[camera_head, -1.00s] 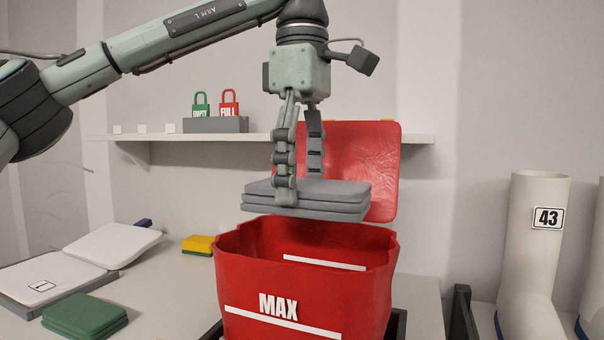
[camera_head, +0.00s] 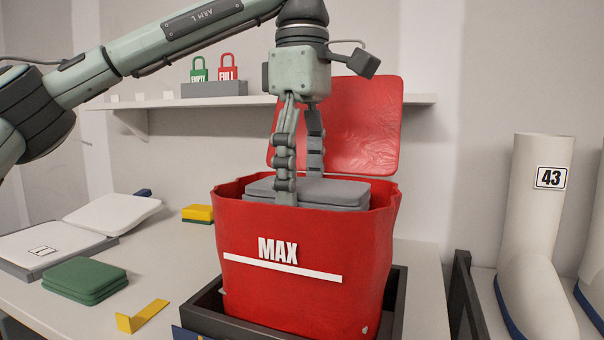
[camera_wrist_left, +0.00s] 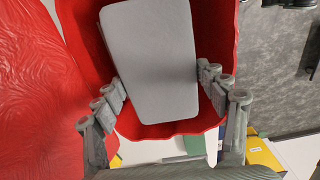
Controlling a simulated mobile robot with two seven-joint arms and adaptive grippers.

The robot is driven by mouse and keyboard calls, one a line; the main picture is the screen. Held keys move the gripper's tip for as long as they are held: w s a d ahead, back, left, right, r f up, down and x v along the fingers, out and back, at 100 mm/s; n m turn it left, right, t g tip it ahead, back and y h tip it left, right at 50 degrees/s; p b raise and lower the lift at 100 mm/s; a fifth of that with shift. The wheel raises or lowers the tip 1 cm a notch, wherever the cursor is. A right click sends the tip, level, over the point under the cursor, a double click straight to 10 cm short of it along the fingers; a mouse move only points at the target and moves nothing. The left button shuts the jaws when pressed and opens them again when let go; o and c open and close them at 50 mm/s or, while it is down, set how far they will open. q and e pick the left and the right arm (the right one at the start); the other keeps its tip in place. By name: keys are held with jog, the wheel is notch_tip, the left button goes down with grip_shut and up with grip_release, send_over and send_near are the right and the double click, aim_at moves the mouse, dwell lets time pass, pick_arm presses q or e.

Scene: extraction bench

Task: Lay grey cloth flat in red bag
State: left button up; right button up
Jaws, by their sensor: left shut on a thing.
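The grey cloth (camera_head: 330,190) is a folded, layered stack held level at the mouth of the red bag (camera_head: 250,225). Its lower part is hidden behind the bag's front wall. My left gripper (camera_head: 299,188) points down and is shut on the cloth, with one finger on each side. In the left wrist view the cloth (camera_wrist_left: 150,60) lies between the two fingers (camera_wrist_left: 162,88), inside the outline of the red bag (camera_wrist_left: 80,45). The bag is upright and its lid stands open behind. Whether the cloth touches the bag's floor is hidden. My right gripper is not in view.
The bag stands in a dark tray (camera_head: 399,300) on the bench. Green cloths (camera_head: 85,278), yellow cloths (camera_head: 197,213) and white cloths (camera_head: 112,215) lie to the left. White boots (camera_head: 535,235) stand at right. A shelf (camera_head: 420,99) with red and green tags runs behind.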

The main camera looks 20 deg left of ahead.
pick_arm(q)
jog(key=o, duration=1.3)
jog(key=shift+c, duration=0.2)
notch_tip(320, 180, up, 12)
